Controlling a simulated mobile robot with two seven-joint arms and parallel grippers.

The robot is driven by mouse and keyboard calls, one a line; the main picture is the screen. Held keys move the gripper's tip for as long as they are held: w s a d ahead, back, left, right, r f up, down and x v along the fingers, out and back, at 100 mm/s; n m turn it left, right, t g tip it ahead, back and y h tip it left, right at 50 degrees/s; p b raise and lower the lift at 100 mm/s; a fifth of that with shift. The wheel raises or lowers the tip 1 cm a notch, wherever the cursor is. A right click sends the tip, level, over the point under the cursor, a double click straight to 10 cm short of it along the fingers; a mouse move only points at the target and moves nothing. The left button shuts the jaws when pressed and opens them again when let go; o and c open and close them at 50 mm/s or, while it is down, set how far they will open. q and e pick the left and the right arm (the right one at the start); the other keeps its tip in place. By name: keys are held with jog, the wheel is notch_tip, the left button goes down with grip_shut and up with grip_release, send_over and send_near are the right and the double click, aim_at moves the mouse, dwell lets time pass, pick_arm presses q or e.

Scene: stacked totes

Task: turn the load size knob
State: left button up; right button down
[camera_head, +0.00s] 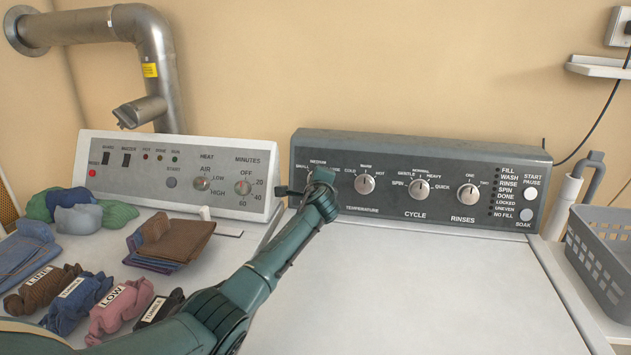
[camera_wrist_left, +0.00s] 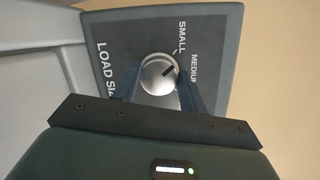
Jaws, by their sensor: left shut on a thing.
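The load size knob (camera_wrist_left: 158,76) is a round silver dial on the dark grey washer panel (camera_wrist_left: 97,25). The words SMALL and MEDIUM stand beside it in the left wrist view. Its dark pointer mark aims roughly between those two words. My left gripper (camera_wrist_left: 160,86) has one finger on each side of the knob and is shut on it. In the head view my left gripper (camera_head: 305,190) is at the left end of the washer panel and hides the knob. My right gripper is not in view.
The temperature knob (camera_head: 364,184), cycle knob (camera_head: 419,189) and rinses knob (camera_head: 467,194) sit to the right on the same panel. A dryer panel (camera_head: 120,165) stands at left. Folded cloths (camera_head: 170,241) and labelled rolls lie on the dryer top. The washer lid (camera_head: 430,290) is clear.

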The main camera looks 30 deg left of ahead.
pick_arm(q)
jog(key=shift+n+g, duration=0.3)
jog(key=shift+n, duration=0.5)
jog(key=o, duration=1)
jog(key=shift+s, duration=0.1)
jog(key=p+v, duration=0.1)
jog(key=v, duration=1.2)
